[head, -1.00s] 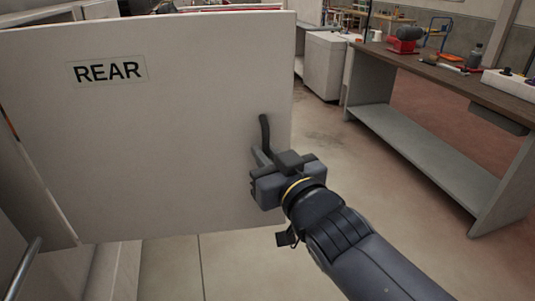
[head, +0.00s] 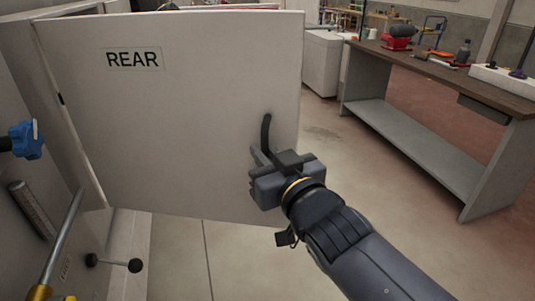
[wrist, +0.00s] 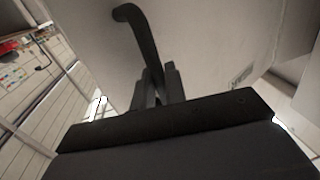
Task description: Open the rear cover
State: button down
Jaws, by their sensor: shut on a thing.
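The rear cover (head: 180,110) is a white panel labelled REAR, standing swung out from the machine on its left edge in the head view. A black bent handle (head: 265,132) sits near its right edge. My gripper (head: 258,160) is at the lower part of this handle, with its fingers shut on it. In the wrist view the handle (wrist: 138,30) runs down between the two fingers of my gripper (wrist: 156,85), and the cover (wrist: 215,45) fills the background. The exact contact is partly hidden by the gripper body.
Left of the cover, the machine's inside shows a blue knob (head: 26,140), a metal rod (head: 62,245) and a black knobbed lever (head: 115,263). A workbench (head: 440,110) with tools stands at the right. The floor (head: 345,190) between cover and bench is clear.

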jog(key=shift+r, duration=0.15)
jog(key=c, duration=1.5)
grip_release()
jog(key=shift+a, duration=0.2)
jog(key=shift+c, duration=0.2)
